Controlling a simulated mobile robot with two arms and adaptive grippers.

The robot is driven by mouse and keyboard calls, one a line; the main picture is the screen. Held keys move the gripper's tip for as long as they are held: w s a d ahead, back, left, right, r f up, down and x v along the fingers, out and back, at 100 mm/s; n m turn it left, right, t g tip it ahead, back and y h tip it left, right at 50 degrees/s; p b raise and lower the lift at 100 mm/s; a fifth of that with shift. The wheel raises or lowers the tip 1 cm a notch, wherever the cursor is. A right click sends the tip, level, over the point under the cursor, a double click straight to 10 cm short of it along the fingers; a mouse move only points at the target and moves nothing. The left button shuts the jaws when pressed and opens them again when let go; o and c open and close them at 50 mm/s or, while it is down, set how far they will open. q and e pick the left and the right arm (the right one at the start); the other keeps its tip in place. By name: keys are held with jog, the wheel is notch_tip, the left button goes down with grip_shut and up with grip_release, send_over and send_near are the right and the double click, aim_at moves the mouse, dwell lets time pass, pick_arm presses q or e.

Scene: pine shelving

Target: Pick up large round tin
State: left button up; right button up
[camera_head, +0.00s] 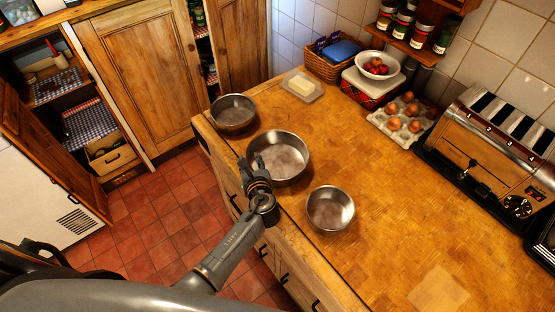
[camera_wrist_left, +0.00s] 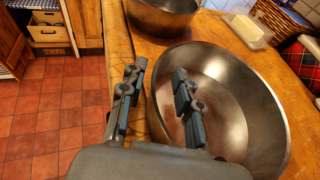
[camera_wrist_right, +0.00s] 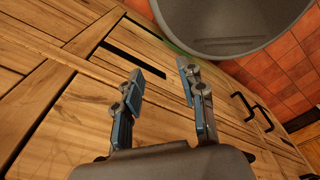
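The large round tin (camera_head: 291,161) is the biggest of three metal tins, in the middle of a row along the counter's left edge. In the left wrist view the tin (camera_wrist_left: 262,110) fills the right side. My left gripper (camera_head: 255,163) is open at the tin's near-left rim. In the left wrist view the gripper (camera_wrist_left: 155,78) has one finger outside the wall and the other over the tin's inside. Whether they touch the wall cannot be told. My right gripper (camera_wrist_right: 158,80) is open and empty by the wooden cabinet fronts, out of the head view.
Smaller tins stand behind (camera_head: 233,113) and in front (camera_head: 330,209) of the large one. A butter dish (camera_head: 301,87), egg tray (camera_head: 392,125) and toaster (camera_head: 490,150) stand farther right. The middle of the wooden counter (camera_head: 400,205) is clear.

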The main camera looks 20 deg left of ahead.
pick_arm(q)
jog(key=shift+w+a+f, duration=0.2)
jog(key=shift+w+a, duration=0.05)
jog(key=shift+w, duration=0.25)
grip_shut()
jog(key=shift+s+r, duration=0.1)
jog(key=shift+r, duration=0.05)
